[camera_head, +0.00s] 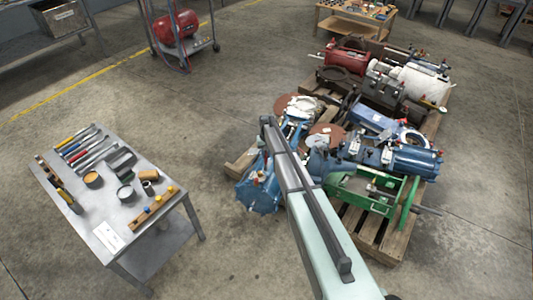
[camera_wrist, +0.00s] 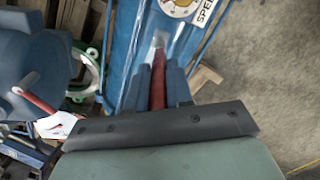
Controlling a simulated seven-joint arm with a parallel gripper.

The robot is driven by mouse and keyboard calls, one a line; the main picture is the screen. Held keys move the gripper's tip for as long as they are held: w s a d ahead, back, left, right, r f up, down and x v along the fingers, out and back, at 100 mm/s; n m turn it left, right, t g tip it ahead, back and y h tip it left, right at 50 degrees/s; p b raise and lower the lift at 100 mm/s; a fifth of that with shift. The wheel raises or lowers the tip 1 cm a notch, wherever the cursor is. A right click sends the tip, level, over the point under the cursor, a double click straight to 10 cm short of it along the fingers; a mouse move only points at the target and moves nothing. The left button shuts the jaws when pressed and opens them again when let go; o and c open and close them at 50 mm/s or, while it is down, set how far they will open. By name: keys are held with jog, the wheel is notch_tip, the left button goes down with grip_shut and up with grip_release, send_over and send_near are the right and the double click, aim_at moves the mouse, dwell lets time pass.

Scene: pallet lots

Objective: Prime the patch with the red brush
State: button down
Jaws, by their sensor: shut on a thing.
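In the wrist view my gripper (camera_wrist: 159,85) is shut on the red brush (camera_wrist: 158,88), gripping it by its handle. The brush points away from me, and its pale end (camera_wrist: 160,40) lies over a blue painted machine part (camera_wrist: 128,55). I cannot tell whether the bristles touch the surface, and I cannot make out the patch's edges. In the head view my arm reaches over the pallet load, and it hides the fingers and brush. A blue housing (camera_head: 260,194) shows beside the arm there.
A wooden pallet (camera_head: 368,232) carries blue, green and red machine parts. A green frame (camera_head: 362,190) stands right of my arm. A grey table (camera_head: 90,205) at left holds tools, tins (camera_head: 125,192) and a white card (camera_head: 108,237). Floor between table and pallet is clear.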

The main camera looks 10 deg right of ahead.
jog(key=shift+s+a, duration=0.2)
jog(key=shift+s, duration=0.15)
jog(key=shift+w+d+r, duration=0.1)
jog(key=shift+w+r, duration=0.05)
jog(key=shift+r, duration=1.4)
jog(key=shift+w+d+r, duration=0.1)
jog(key=shift+r, duration=1.4)
